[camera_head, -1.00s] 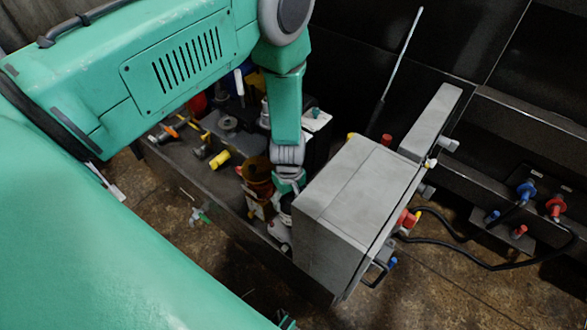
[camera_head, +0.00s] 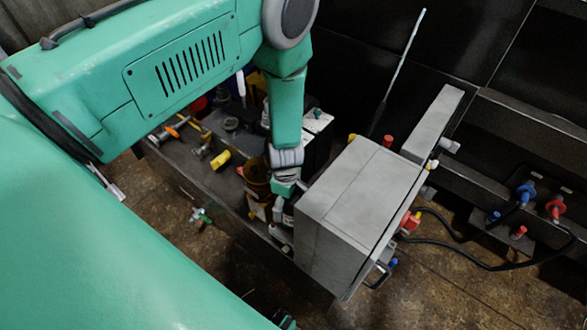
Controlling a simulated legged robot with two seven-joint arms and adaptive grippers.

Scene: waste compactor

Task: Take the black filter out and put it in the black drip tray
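My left arm comes in from the upper left and reaches down to the left side of a grey box-shaped unit (camera_head: 345,205). My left gripper (camera_head: 279,208) is low beside this unit, close to its left face. Its fingers are small and partly hidden, so I cannot tell whether they are open or hold anything. I cannot make out the black filter; it may be hidden behind the gripper or the grey unit. I cannot pick out the black drip tray for certain among the dark surfaces. My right gripper is not clearly in view.
A dark bench (camera_head: 185,157) with several tools lies left of the gripper. A brown round container (camera_head: 256,172) stands right beside the gripper. Blue (camera_head: 526,193) and red (camera_head: 556,207) fittings with black hoses are at the right. Brown floor shows at the bottom right.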

